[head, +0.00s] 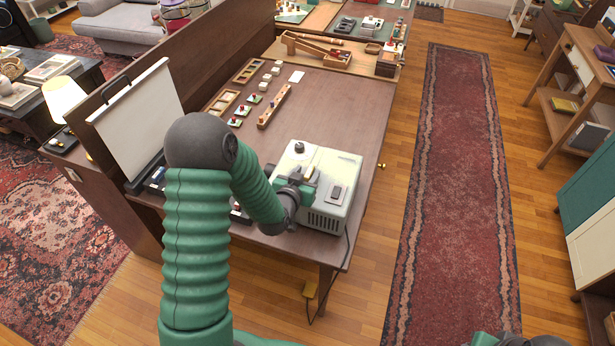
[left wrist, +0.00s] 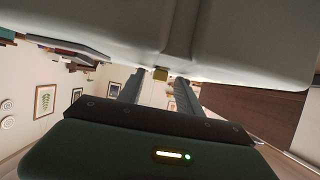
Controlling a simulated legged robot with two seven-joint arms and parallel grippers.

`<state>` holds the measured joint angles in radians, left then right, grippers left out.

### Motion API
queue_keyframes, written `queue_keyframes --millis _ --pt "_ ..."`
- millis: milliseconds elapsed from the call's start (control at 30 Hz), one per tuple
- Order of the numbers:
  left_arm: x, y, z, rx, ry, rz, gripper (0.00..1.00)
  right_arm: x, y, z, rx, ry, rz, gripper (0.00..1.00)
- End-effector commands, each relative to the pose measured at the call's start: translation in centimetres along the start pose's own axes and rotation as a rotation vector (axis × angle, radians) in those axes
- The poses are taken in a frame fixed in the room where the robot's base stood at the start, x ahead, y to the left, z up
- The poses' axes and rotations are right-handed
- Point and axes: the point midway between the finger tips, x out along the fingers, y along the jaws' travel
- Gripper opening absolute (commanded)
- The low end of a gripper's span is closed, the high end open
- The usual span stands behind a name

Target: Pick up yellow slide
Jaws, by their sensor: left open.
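A small yellow piece, likely the yellow slide (left wrist: 160,74), shows in the left wrist view against the pale machine (left wrist: 245,35). A small yellowish bit also shows by my gripper in the head view, too small to identify surely. The machine, a pale box with a dark knob (head: 335,207), stands at the desk's near right corner. My left gripper (head: 307,178) is at the machine's left part. Its fingers are open, one on either side of the yellow piece in the left wrist view (left wrist: 158,86). I cannot tell whether they touch it. My right gripper is out of view.
The brown desk (head: 335,105) is clear right of the wooden strip (head: 274,106). Small green pieces and wooden trays lie along its left side. A white screen (head: 140,118) stands at the left edge. A red runner (head: 455,180) lies on the floor to the right.

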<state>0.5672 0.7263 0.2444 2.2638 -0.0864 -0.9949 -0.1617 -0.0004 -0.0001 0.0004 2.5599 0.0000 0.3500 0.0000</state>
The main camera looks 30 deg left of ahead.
Motion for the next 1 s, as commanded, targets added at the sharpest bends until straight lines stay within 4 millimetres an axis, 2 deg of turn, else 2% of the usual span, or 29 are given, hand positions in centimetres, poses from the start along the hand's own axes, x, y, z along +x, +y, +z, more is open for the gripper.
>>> queue_keyframes --millis 133,467,867,1000 --pt "0.1 -0.1 0.1 -0.001 -0.001 0.0 0.42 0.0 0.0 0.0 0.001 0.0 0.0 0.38" --pt "0.1 -0.4 0.1 -0.004 -0.001 0.0 0.0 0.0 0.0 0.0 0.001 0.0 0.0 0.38" --pt "0.0 -0.4 0.1 -0.003 -0.003 -0.001 0.0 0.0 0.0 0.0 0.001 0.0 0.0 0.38" --pt "-0.5 -0.4 -1.2 -0.003 0.002 0.0 0.0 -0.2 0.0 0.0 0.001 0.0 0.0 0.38"
